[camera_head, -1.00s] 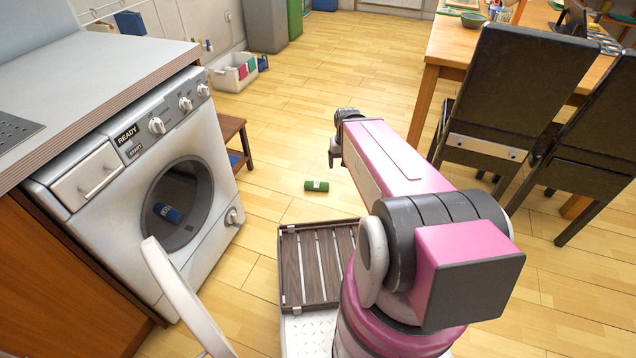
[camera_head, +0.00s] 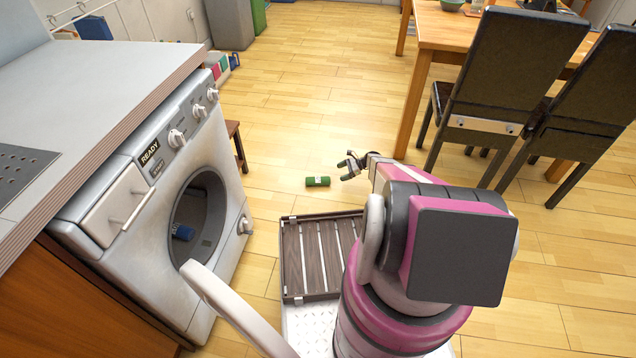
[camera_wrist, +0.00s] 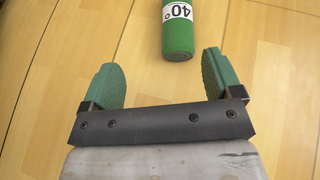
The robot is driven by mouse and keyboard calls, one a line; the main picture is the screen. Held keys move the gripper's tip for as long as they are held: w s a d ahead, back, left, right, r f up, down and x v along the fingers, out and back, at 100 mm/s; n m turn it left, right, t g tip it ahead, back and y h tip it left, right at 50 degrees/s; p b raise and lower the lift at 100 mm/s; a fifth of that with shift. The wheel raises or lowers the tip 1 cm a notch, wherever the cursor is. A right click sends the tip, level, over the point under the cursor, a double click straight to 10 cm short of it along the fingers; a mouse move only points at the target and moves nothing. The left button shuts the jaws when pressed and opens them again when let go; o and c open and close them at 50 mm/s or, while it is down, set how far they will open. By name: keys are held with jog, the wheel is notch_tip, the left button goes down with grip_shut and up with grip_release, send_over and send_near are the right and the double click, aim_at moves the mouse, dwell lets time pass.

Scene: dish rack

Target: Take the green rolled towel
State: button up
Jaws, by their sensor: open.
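The green rolled towel (camera_head: 318,181) lies on the wooden floor beyond my slatted tray, with a white band around its middle. In the wrist view the towel (camera_wrist: 178,40) shows at the top, its band marked "40°", its near end ahead of the right finger. My gripper (camera_head: 343,168) is low over the floor, just right of the towel. In the wrist view my gripper (camera_wrist: 165,75) has its two green fingers wide apart with nothing between them. The towel is apart from both fingers.
A washing machine (camera_head: 150,185) with an open door and a blue roll (camera_head: 183,232) inside stands at left. A small wooden stool (camera_head: 237,145) is beside it. Dark chairs (camera_head: 500,90) and a table (camera_head: 420,80) stand at right. The floor around the towel is clear.

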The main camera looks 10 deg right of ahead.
jog(key=m, duration=0.1)
send_near(326, 180)
jog(key=shift+w+d+f+t+y, duration=0.3)
jog(key=shift+d+f+t+y, duration=0.1)
jog(key=shift+d+f, duration=0.25)
jog(key=shift+a+f+m, duration=0.2)
jog(key=shift+f+m, duration=0.1)
jog(key=x, duration=0.5)
jog(key=shift+a, duration=0.2)
jog(key=x, duration=0.5)
jog(key=shift+w+f, duration=0.1)
jog(key=c, duration=1.1)
